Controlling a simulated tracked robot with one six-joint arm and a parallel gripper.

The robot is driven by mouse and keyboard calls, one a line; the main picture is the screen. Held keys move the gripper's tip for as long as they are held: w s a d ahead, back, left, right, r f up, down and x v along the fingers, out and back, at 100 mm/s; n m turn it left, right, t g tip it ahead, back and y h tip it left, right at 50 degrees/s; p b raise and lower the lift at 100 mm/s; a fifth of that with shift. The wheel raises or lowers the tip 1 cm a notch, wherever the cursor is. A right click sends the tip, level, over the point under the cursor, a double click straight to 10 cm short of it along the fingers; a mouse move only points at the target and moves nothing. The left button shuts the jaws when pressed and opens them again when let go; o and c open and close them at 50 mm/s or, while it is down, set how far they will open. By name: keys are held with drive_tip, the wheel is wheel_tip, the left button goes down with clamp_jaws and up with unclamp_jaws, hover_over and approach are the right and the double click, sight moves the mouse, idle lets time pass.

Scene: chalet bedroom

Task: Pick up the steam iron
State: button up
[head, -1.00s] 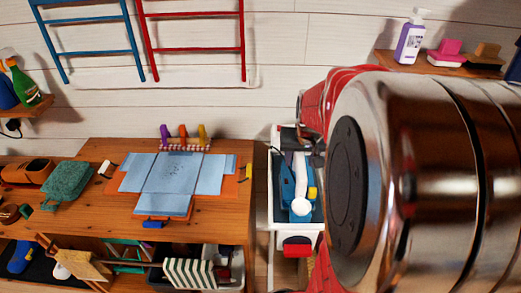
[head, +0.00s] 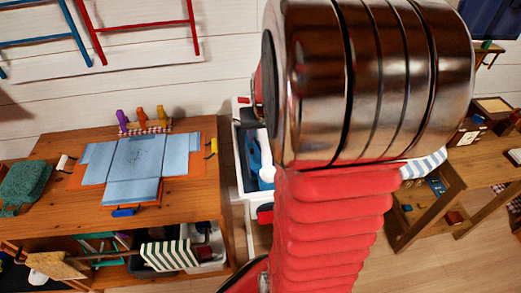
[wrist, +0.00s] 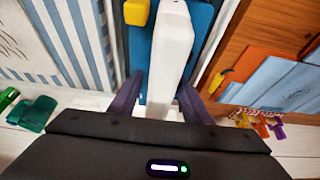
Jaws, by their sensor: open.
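I cannot clearly make out the shape of a steam iron. A long white object (wrist: 172,45) lies over a blue surface (wrist: 202,25) in the wrist view, with a yellow piece (wrist: 136,12) beside it. My gripper (wrist: 160,95) is open, its two dark fingers on either side of the near end of the white object; I cannot tell whether they touch it. In the head view the blue thing (head: 253,148) sits in a white-walled container (head: 237,165), and my arm hides much of it and my gripper.
A wooden table (head: 195,190) with blue folded cloth (head: 135,160) stands left of the container. Coloured pegs (head: 145,118) are at its back. A lower wooden table (head: 430,200) is to the right. Blue-striped fabric (wrist: 60,40) shows at the left of the wrist view.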

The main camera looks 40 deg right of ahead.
idle(0.4)
clamp_jaws()
idle(0.4)
idle(0.6)
drive_tip(key=shift+r, duration=0.1)
